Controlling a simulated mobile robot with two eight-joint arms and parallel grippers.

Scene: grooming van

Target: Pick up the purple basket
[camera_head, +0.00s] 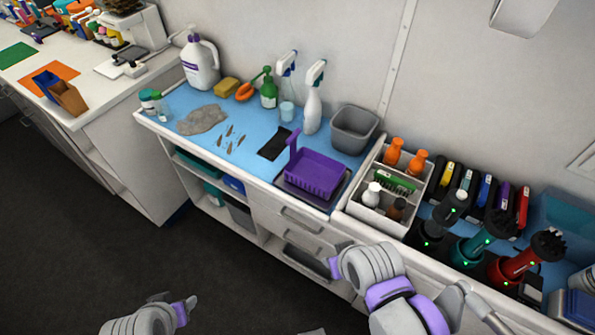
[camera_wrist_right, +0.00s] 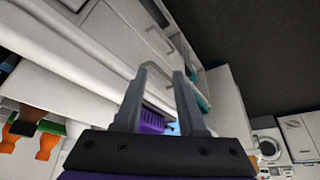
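The purple basket (camera_head: 318,172) is an open, slotted basket with an upright handle at its left end. It sits on a dark tray (camera_head: 328,203) at the front right of the blue-topped counter. In the right wrist view part of the purple basket (camera_wrist_right: 152,122) shows between and behind the fingers, apart from them. My right gripper (camera_wrist_right: 162,82) is open, with nothing between its fingers, in front of the drawer fronts. In the head view my right forearm is in front of the counter, but its fingers cannot be made out. My left arm shows at the lower left; its gripper fingers do not show.
A grey bin (camera_head: 354,130) stands behind the basket. A white caddy (camera_head: 378,209) with bottles is close on its right, and a black cloth (camera_head: 275,144) lies left. Spray bottles (camera_head: 312,108) stand behind. A lower drawer (camera_head: 306,262) appears partly open. The dark floor in front is clear.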

